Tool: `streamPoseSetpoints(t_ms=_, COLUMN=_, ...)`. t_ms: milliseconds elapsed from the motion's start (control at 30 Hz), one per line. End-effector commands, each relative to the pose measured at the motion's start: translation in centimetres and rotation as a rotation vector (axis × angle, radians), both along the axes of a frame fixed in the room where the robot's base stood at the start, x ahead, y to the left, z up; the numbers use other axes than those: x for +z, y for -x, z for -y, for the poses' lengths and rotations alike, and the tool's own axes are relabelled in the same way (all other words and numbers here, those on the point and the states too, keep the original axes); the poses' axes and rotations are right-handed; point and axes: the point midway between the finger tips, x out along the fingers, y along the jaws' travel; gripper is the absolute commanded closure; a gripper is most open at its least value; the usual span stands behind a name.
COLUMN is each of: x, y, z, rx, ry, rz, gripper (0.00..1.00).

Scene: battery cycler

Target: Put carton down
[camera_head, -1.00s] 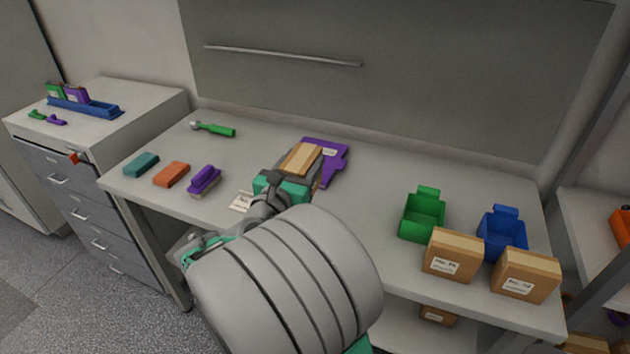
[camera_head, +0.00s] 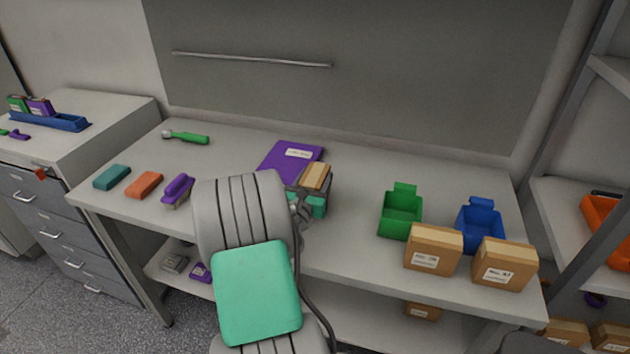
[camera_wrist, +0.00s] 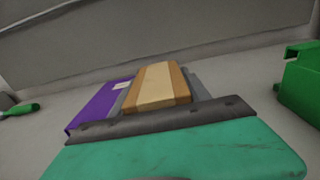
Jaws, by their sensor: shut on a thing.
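A small tan carton (camera_head: 315,177) is held in my gripper (camera_head: 318,190), which is shut on it above the middle of the workbench. The carton also shows in the wrist view (camera_wrist: 160,84), between the grey fingers. Its underside is hidden, so I cannot tell whether it touches the bench. A purple folder-like item (camera_head: 287,160) with a white label lies behind and to the left of the gripper.
The workbench (camera_head: 350,180) is bare between my gripper and the green bin (camera_head: 401,214). A blue bin (camera_head: 479,228) and two cartons, one left (camera_head: 433,250) and one right (camera_head: 504,264), stand at the right. Teal (camera_head: 112,177), orange (camera_head: 145,185) and purple (camera_head: 178,190) items lie at the left.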

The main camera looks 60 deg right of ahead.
Motion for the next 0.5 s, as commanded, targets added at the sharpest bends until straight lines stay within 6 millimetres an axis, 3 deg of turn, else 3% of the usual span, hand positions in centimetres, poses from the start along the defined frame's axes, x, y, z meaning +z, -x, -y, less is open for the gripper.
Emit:
streamPoseSetpoints(t_ms=333, x=-0.35, y=-0.05, z=-0.01, rx=0.000, ry=0.002, rz=0.002, gripper=0.95)
streamPoseSetpoints(t_ms=367, x=-0.27, y=-0.04, z=-0.02, rx=0.000, ry=0.001, rz=0.002, gripper=0.43)
streamPoseSetpoints(t_ms=500, x=-0.24, y=-0.04, z=-0.03, rx=0.000, ry=0.001, rz=0.001, gripper=0.32)
